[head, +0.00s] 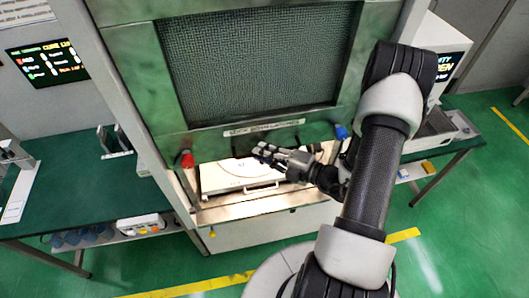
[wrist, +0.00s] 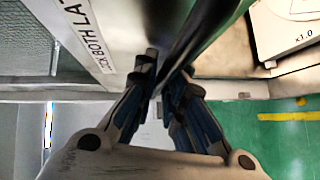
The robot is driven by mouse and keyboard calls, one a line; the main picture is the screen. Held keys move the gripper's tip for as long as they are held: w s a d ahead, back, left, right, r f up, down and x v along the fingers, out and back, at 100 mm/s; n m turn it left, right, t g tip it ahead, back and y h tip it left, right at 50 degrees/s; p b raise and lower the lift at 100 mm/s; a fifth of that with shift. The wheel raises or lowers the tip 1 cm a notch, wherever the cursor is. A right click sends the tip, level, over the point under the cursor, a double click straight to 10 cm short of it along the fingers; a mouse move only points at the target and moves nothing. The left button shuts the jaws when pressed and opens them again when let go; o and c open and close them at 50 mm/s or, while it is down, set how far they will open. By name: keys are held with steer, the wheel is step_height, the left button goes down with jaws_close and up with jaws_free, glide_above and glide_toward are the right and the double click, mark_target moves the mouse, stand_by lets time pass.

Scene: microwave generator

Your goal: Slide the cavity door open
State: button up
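The cavity door (head: 180,98) is a green panel with a mesh window (head: 270,65) and a white label (head: 264,127) along its lower part. Its lower edge stands above the sill, with an open gap that shows the lit cavity and a white tray-like unit (head: 243,172). A dark bar handle (wrist: 207,25) runs along the door below the label. My gripper (head: 262,153) is at this handle; in the wrist view its two fingers (wrist: 168,68) converge with the bar between them. The exact finger contact is partly hidden.
A red knob (head: 187,160) and a blue knob (head: 341,131) sit near the door's lower corners. Green worktops (head: 95,195) stand on both sides. A status screen (head: 48,62) is at left. The sill (head: 250,207) lies below the gap.

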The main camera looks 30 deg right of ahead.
steer(key=shift+o, duration=0.5)
steer(key=shift+s, duration=0.1)
steer(key=v, duration=1.2)
